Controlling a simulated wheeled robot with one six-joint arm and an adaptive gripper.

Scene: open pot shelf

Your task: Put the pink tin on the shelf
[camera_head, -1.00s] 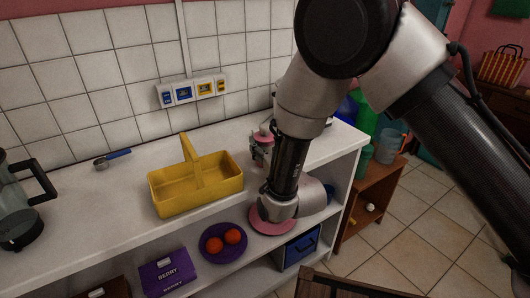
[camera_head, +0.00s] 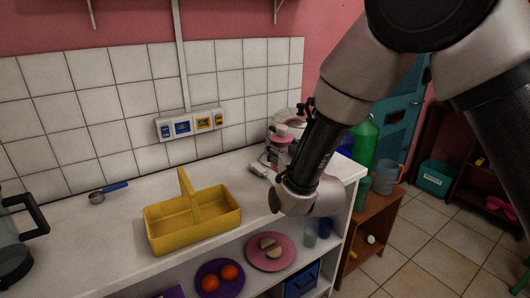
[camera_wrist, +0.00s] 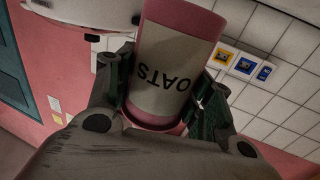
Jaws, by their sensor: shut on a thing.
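The pink tin (camera_wrist: 178,65) has a pale label reading OATS, upside down in the wrist view. My gripper (camera_wrist: 165,95) is shut on it, with one dark finger on each side. In the head view my gripper (camera_head: 280,155) is over the right end of the white counter, near the wall. Only a small pink part of the tin (camera_head: 282,133) shows there, and my arm hides some of the area. Two brackets, one at the top left (camera_head: 92,14) and one at the top right (camera_head: 278,10), show on the pink wall; no board is seen on them.
A yellow basket (camera_head: 160,237) stands on the counter left of my arm. A white rounded appliance (camera_head: 295,115) is behind my gripper. Sockets (camera_head: 183,126) are on the tiled wall. A pink plate (camera_head: 283,261) and purple plate (camera_head: 220,290) with food are below.

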